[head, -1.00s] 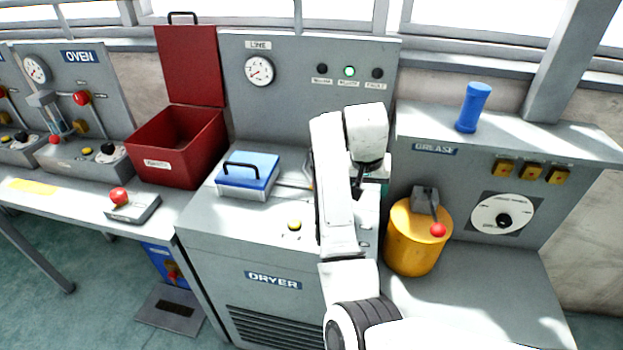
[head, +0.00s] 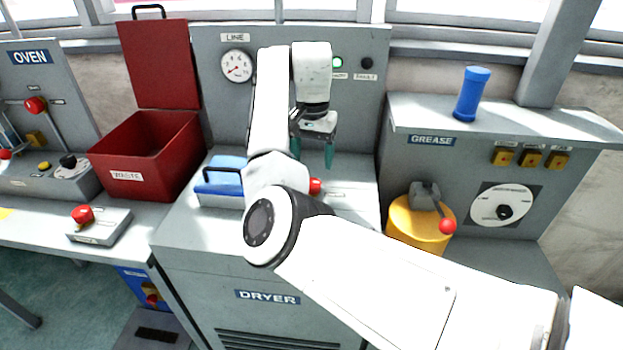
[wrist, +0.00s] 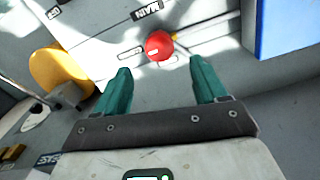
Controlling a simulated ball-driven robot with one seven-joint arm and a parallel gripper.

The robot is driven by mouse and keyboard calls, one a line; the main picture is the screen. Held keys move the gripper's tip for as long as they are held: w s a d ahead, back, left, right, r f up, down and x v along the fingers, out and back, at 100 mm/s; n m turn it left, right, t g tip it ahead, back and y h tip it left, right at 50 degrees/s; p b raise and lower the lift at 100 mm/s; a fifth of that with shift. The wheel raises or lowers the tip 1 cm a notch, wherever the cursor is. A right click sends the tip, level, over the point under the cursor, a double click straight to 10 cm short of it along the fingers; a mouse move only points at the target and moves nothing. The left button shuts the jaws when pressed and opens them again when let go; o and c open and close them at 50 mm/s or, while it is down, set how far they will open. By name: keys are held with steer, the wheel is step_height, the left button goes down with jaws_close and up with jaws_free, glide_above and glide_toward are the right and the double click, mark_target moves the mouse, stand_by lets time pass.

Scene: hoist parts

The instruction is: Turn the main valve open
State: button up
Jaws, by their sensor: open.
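The main valve shows as a red round knob (wrist: 159,45) in the wrist view, beside a plate lettered MAIN, with a thin rod running from it. In the head view the red knob (head: 316,186) is on the dryer top, partly hidden by my arm. My gripper (head: 312,150) hangs above the dryer top with its teal fingers pointing down. In the wrist view my gripper (wrist: 160,68) is open and empty; the knob appears just beyond the gap between the fingertips, apart from both fingers.
A blue-lidded box (head: 222,178) sits left of my arm on the dryer (head: 190,228). A red waste bin (head: 150,165) stands farther left. A yellow grease drum (head: 405,225) with a red-tipped lever is at the right. The upright LINE panel (head: 360,110) stands behind my gripper.

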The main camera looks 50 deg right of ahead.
mark_target(313, 182)
step_height(313, 182, down, 7)
steer(key=shift+r, duration=0.2)
steer(key=shift+c, duration=0.3)
steer(key=c, duration=1)
